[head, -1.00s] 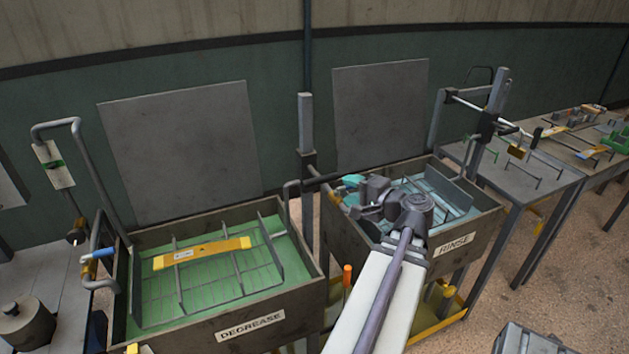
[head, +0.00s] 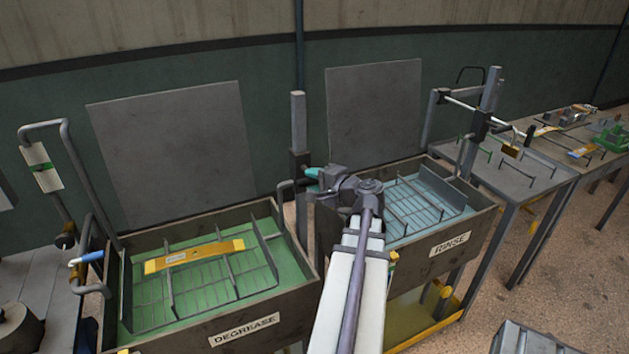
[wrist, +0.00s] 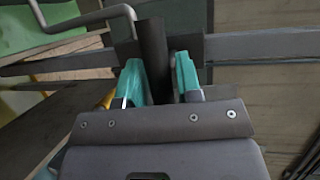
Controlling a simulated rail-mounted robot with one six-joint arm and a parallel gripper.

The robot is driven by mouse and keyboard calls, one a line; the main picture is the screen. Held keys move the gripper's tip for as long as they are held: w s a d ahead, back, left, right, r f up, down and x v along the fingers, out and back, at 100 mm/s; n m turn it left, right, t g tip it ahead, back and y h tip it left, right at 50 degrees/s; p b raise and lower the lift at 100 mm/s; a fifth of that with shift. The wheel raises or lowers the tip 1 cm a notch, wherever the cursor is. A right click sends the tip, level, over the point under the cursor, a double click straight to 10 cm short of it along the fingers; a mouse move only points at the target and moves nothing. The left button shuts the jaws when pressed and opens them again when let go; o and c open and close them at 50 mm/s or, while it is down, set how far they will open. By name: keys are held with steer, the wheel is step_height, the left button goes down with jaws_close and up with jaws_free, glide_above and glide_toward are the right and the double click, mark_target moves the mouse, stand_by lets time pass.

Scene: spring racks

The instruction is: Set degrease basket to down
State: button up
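The degrease basket (head: 230,280), a grey wire rack, sits low in the green liquid of the degrease tank (head: 290,308). A yellow bar-shaped part (head: 194,255) lies across it. A grey post (head: 298,120) with a dark sliding block stands behind the tank's right corner. My gripper (head: 312,173) is at this post, its teal fingers beside the block. In the wrist view, the two teal fingers (wrist: 160,80) stand apart on either side of a dark handle (wrist: 152,60). A gap shows on the handle's right side; contact on its left is unclear.
The rinse tank (head: 480,235) with blue liquid and its own basket stands to the right, under my arm. A bent pipe with a blue-tipped lever (head: 88,257) stands left of the degrease tank. Tables with racks (head: 515,185) continue to the right.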

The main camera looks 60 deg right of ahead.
jaws_close()
steer(key=shift+f, duration=0.15)
step_height(320, 180, down, 16)
steer(key=b, duration=1.6)
steer(key=shift+a, duration=0.2)
steer(key=shift+f, duration=0.1)
steer(key=shift+o, duration=1.8)
jaws_free()
steer(key=shift+d, duration=0.1)
